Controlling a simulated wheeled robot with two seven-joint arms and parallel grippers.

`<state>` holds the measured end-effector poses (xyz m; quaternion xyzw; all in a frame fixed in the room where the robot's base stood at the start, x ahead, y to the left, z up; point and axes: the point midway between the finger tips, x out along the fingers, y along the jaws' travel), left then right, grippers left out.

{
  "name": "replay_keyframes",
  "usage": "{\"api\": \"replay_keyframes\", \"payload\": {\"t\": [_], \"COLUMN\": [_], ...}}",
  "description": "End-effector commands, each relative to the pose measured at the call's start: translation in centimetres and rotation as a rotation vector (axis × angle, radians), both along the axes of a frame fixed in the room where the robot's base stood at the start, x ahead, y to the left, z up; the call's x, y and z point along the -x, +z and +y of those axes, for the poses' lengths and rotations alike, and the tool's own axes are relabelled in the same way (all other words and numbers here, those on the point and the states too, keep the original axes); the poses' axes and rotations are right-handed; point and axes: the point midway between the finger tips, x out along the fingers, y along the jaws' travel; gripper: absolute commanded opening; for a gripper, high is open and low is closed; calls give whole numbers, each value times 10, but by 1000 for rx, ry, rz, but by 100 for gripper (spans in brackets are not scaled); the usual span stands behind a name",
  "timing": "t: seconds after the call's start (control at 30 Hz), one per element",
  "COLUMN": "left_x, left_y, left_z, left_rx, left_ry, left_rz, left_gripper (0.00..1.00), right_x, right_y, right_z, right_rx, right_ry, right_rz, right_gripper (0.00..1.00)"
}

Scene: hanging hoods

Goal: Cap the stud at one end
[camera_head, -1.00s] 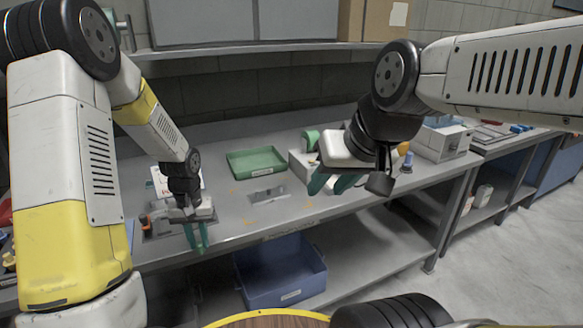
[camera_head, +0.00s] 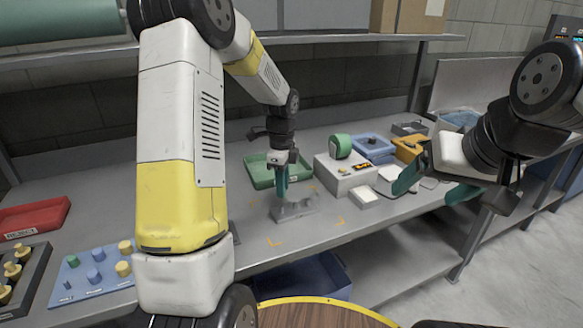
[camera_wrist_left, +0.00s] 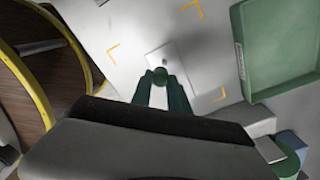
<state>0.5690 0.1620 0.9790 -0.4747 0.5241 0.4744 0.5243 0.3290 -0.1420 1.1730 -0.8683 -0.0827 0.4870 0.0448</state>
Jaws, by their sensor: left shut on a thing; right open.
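My left gripper (camera_head: 281,194) is shut on a small round green cap (camera_wrist_left: 160,76), which shows between the fingertips in the left wrist view. The fingers point down at a grey metal fixture (camera_head: 300,209) on the bench. In the left wrist view the fixture is a pale plate (camera_wrist_left: 178,60) with a small dark mark near the cap. I cannot tell whether the cap touches the fixture, and the stud is not clearly visible. My right gripper (camera_head: 435,187) is open and empty, in front of the bench at the right.
A green tray (camera_head: 262,172) lies behind the fixture. A grey box (camera_head: 345,180) with a green roll stands to its right. A blue board (camera_head: 92,274) with several coloured knobs and a red tray (camera_head: 32,222) are at the left. Orange corner marks surround the fixture.

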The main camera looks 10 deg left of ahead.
Motion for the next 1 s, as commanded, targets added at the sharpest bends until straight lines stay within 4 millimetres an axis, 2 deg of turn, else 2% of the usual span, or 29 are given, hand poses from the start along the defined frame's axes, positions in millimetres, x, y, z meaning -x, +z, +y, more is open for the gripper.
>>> {"api": "replay_keyframes", "payload": {"t": [0.17, 0.63, 1.0], "left_x": [-1, -1, -2], "left_y": [2, -33, -41], "left_z": [0, 0, 0], "left_rx": [0, 0, 0], "left_ry": [-90, -93, -92], "left_rz": [2, 3, 1], "left_gripper": [0, 0, 0], "right_x": [0, 0, 0], "right_y": [0, 0, 0], "right_z": [0, 0, 0], "right_rx": [0, 0, 0], "right_ry": [0, 0, 0], "right_rz": [-1, -1, 0], "right_gripper": [80, 80, 80]}}
